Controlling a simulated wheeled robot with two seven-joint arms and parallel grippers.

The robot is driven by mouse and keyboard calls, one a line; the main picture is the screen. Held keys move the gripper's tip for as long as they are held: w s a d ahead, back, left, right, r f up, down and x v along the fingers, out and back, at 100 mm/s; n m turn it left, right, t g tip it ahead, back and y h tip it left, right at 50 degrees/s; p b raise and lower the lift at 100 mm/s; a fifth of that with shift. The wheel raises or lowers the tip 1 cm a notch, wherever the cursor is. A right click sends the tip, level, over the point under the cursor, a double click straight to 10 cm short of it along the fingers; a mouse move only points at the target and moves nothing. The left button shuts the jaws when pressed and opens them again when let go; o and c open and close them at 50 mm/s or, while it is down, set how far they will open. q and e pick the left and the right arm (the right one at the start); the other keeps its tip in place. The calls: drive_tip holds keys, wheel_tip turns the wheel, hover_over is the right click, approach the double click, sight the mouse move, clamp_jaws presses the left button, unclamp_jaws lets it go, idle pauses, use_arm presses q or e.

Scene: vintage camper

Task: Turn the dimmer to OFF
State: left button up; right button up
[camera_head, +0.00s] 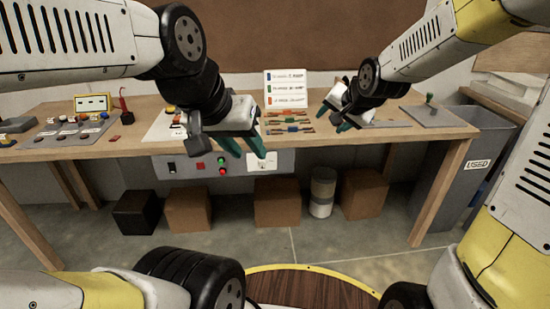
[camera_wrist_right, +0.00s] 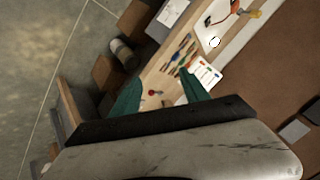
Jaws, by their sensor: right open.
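A grey control panel (camera_head: 215,171) is fixed under the front edge of the workbench in the head view. A white plate (camera_head: 262,161) at its right end looks like the dimmer. Its knob and setting are too small to read. My left gripper (camera_head: 244,147) hangs just above and in front of this plate, its teal fingers apart and empty, with no clear contact. My right gripper (camera_head: 336,117) is over the bench top to the right, open and empty. Its spread fingers (camera_wrist_right: 160,92) also show in the right wrist view.
The panel also carries a black switch (camera_head: 172,167) and red and green buttons (camera_head: 222,166). Several coloured pieces (camera_head: 290,124) lie on the bench by a label card (camera_head: 286,88). Boxes (camera_head: 277,202) and a canister (camera_head: 322,192) stand below. A grey bin (camera_head: 482,165) is at right.

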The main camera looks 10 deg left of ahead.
sight(262, 165)
drive_tip(key=w+a+f+m+t+y, duration=0.1)
drive_tip(key=w+a+f+m+y, duration=0.25)
drive_tip(key=w+a+f, duration=0.4)
drive_tip(key=w+a+f+m+t+y, duration=0.1)
drive_tip(key=w+a+f+m+y, duration=0.1)
drive_tip(key=w+a+f+m, duration=0.55)
drive_tip(key=s+a+f+m+t+h, duration=0.2)
drive_tip(key=a+f+m+t, duration=0.1)
drive_tip(key=f+m, duration=0.5)
drive_tip(key=s+a+f+m+t+h, duration=0.1)
drive_tip(key=a+f+m+t+h, duration=0.2)
drive_tip(key=f+m, duration=0.55)
drive_tip(key=shift+n+y, duration=0.75)
drive_tip(key=shift+n, duration=0.1)
drive_tip(key=x, duration=0.5)
drive_tip(key=f+x, duration=0.1)
drive_tip(key=x, duration=0.1)
drive_tip(key=shift+w+a, duration=0.2)
drive_tip(key=shift+a, duration=0.35)
drive_tip(key=shift+r, duration=0.1)
clamp_jaws()
